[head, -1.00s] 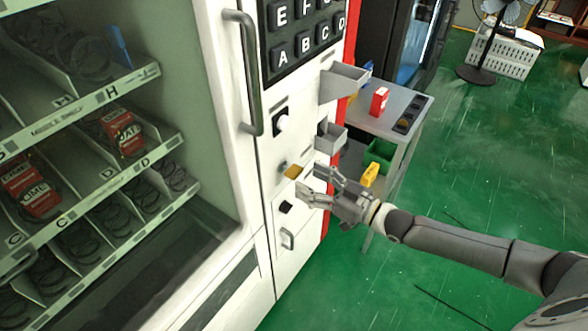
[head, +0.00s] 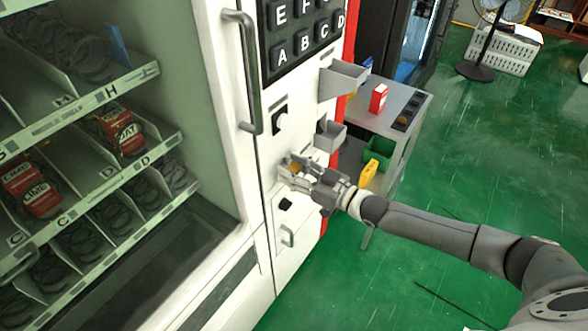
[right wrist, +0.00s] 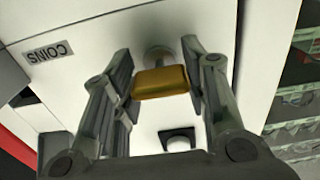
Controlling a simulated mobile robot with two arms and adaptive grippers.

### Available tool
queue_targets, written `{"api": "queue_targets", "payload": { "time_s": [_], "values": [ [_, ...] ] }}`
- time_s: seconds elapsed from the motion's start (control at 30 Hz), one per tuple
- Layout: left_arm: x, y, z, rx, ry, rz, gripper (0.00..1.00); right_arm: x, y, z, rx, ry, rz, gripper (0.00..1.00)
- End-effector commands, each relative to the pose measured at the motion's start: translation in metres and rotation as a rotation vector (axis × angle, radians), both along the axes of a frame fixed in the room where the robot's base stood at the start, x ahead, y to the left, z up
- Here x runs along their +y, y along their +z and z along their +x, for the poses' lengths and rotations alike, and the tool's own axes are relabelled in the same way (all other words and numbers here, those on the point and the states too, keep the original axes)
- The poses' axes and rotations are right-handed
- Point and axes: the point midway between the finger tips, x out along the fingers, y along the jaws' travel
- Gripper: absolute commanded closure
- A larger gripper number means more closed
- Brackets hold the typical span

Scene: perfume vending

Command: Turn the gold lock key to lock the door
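The gold lock key (right wrist: 161,82) sticks out of the white front panel of the vending machine. My left gripper is not in view.
A grey coin tray (head: 332,136) and a larger grey tray (head: 343,80) jut out above the key.

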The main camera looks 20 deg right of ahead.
Motion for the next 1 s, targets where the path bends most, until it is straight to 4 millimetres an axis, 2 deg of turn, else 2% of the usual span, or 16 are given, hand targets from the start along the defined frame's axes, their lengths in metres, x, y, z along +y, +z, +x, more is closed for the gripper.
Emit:
{"api": "queue_targets", "payload": {
  "time_s": [0.1, 0.47, 1.0],
  "values": [
    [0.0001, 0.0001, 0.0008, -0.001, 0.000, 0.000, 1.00, -0.0002, -0.0001, 0.0000, 0.000, 0.000, 0.000, 0.83],
    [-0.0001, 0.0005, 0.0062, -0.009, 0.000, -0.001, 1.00, -0.0002, -0.0005, -0.0002, -0.047, -0.001, -0.060, 0.83],
    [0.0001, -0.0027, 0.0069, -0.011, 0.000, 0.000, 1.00, 0.0000, -0.0013, -0.0002, -0.329, -0.001, -0.423, 0.83]
  ]
}}
